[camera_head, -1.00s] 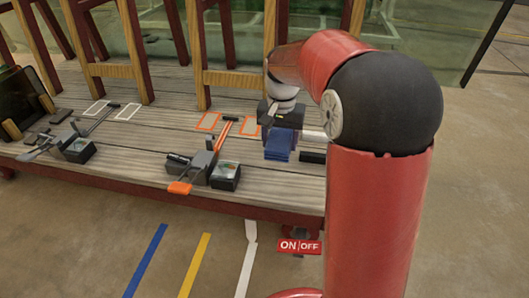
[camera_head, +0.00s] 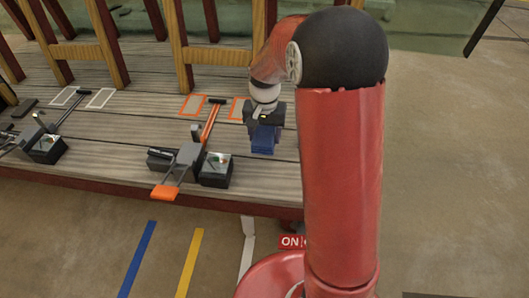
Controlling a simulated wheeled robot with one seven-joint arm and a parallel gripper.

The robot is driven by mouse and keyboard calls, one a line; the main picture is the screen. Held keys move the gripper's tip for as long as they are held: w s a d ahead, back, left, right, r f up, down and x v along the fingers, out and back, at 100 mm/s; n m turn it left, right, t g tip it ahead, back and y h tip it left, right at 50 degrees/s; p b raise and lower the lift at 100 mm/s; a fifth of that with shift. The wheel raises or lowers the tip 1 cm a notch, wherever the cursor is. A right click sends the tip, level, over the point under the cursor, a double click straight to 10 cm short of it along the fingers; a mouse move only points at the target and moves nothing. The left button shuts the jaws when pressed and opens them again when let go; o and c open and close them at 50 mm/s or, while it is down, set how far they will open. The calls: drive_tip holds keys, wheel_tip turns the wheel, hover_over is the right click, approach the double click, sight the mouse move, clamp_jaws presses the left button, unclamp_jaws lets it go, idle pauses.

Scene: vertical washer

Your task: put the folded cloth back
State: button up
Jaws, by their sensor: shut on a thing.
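The folded blue cloth (camera_head: 263,141) hangs below my gripper (camera_head: 266,122), over the right part of the wooden deck. My gripper points down and is shut on the cloth. The fingertips are small and partly hidden by the cloth and the gripper body. I cannot tell whether the cloth touches the planks. An orange-outlined rectangle (camera_head: 193,106) is marked on the deck to the left, and another (camera_head: 238,109) is just left of my gripper.
An orange-handled tool (camera_head: 211,121) and a black box (camera_head: 216,170) lie left of the cloth. A grey piece with an orange end (camera_head: 165,192) sits at the deck's front edge. Wooden frames (camera_head: 213,57) stand behind. Bare planks show in front of the cloth.

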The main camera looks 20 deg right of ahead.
sight(265, 157)
drive_tip(key=shift+f+b, duration=0.6)
drive_tip(key=shift+f, duration=2.9)
drive_tip(key=shift+f, duration=0.15)
drive_tip(key=o, duration=0.9)
drive_tip(key=shift+o, duration=0.2)
